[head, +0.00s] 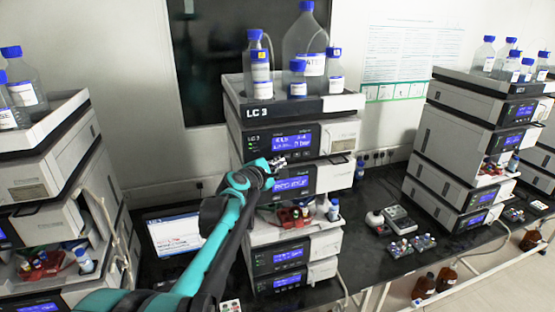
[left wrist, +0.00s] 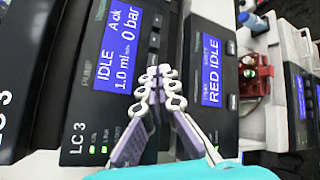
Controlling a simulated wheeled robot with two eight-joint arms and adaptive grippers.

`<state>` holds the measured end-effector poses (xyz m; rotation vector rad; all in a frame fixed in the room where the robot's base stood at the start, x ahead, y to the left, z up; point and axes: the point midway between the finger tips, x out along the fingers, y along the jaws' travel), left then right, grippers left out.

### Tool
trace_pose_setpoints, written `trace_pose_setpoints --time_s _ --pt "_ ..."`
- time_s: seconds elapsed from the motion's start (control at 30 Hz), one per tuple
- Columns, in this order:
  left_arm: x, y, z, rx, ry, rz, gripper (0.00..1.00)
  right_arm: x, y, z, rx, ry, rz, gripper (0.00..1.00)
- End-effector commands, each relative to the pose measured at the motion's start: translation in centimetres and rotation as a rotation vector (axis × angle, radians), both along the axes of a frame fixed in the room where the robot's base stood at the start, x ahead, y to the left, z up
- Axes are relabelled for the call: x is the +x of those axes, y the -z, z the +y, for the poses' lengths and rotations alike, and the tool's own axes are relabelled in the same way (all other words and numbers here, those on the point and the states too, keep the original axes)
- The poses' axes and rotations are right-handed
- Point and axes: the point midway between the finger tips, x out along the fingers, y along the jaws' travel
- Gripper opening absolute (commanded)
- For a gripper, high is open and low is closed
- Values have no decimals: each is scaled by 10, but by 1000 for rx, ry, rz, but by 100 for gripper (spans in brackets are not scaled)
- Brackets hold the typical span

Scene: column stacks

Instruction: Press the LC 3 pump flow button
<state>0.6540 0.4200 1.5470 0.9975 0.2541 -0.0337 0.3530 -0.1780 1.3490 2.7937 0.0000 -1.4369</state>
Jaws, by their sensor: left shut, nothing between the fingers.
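The LC 3 stack stands mid-frame in the head view. Its pump module (head: 256,143) has a lit blue display, and "LC 3" is printed on its panel. In the left wrist view the pump panel (left wrist: 75,130) appears turned sideways. Its display (left wrist: 125,50) reads IDLE, 1.0 ml and 0 bar. Small dark buttons (left wrist: 154,40) sit in a row beside the display, partly hidden by my fingers. My left gripper (head: 279,163) is shut and empty, with its fingertips in front of the pump panel's lower edge; it also shows in the left wrist view (left wrist: 158,76). I cannot tell whether the tips touch.
Below the pump is a module with a RED IDLE display (left wrist: 211,70). Capped bottles (head: 311,55) stand on top of the stack. Similar stacks stand at left and right (head: 465,130).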

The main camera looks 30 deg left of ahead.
Motion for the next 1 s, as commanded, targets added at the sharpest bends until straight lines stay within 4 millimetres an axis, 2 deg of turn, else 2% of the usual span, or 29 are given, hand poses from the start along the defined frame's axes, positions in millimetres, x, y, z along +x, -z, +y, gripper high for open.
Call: trace_pose_setpoints --time_s 1.0 --pt "6 0 8 0 0 0 0 0 2 0 0 0 0 0"
